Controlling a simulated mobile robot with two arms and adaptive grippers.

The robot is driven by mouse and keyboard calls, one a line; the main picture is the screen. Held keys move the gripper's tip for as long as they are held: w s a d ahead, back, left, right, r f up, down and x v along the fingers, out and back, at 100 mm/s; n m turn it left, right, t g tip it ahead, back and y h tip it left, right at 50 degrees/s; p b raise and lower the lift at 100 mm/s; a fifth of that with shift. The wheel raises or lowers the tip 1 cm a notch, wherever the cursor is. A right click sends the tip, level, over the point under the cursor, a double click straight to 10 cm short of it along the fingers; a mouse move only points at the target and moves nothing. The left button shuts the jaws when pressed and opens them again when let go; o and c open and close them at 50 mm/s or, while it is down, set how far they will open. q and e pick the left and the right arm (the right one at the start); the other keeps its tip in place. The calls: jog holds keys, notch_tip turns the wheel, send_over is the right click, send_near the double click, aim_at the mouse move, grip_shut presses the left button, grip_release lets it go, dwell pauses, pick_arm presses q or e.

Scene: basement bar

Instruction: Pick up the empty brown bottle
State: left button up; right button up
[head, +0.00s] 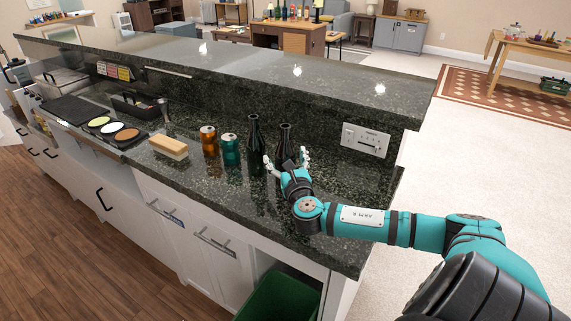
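A dark brown bottle (285,138) stands upright on the lower stone counter. My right gripper (286,160) is in front of it with its fingers spread open, one on each side of the bottle in the picture. The gripper hides the bottle's lower part, and I cannot tell whether the fingers touch it. A dark green bottle (254,148) stands upright just left of the gripper, close to its left finger. My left gripper is not in view.
An orange can (209,141) and a teal can (230,150) stand left of the bottles, then a wooden brush (168,147). A raised counter ledge (300,75) runs behind, with an outlet panel (364,140). A green bin (280,297) sits below the counter.

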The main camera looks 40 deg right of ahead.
jog(key=c, duration=1.4)
jog(key=shift+r, duration=0.15)
